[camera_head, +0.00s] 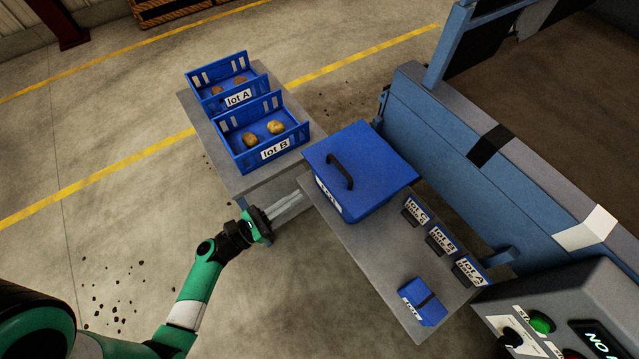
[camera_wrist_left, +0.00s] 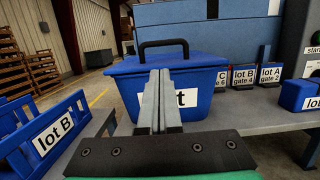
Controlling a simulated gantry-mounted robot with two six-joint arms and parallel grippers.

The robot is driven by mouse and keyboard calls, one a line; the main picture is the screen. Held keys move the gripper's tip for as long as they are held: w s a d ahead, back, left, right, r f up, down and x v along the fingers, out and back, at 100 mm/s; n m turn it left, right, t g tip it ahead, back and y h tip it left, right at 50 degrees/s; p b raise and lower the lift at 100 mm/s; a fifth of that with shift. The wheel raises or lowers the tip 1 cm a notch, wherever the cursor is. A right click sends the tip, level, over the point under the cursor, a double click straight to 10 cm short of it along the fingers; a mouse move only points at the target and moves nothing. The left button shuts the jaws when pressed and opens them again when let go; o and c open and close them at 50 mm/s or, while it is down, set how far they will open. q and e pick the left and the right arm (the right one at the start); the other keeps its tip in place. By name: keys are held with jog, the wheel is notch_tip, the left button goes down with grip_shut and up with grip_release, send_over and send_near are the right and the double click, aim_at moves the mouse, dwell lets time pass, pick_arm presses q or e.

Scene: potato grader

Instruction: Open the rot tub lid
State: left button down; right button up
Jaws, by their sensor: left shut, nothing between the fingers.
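The rot tub (camera_head: 340,202) is a blue box on the grey table, with a flat blue lid (camera_head: 382,160) lying shut on top. A black arched handle (camera_head: 341,172) stands on the lid. My left gripper (camera_head: 298,194) is shut and empty, pointing at the tub from its left side. In the left wrist view, the gripper fingers (camera_wrist_left: 159,102) stand together in front of the tub (camera_wrist_left: 205,92) and hide part of its label. The handle (camera_wrist_left: 163,44) shows above the fingertips there. My right gripper is not in view.
Crates marked lot A (camera_head: 212,95) and lot B (camera_head: 236,140) stand on a side table; lot B holds potatoes. Tags marked lot C (camera_head: 415,212), lot B (camera_head: 441,240) and lot A (camera_head: 470,271) line the right table edge. A small blue box (camera_head: 423,301) sits nearer. A control panel (camera_head: 560,310) stands at right.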

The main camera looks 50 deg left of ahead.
aim_at(326, 180)
pick_arm(q)
jog(key=b+x, duration=0.1)
jog(key=x, duration=0.9)
jog(key=shift+b, duration=0.4)
jog(key=shift+s, duration=0.1)
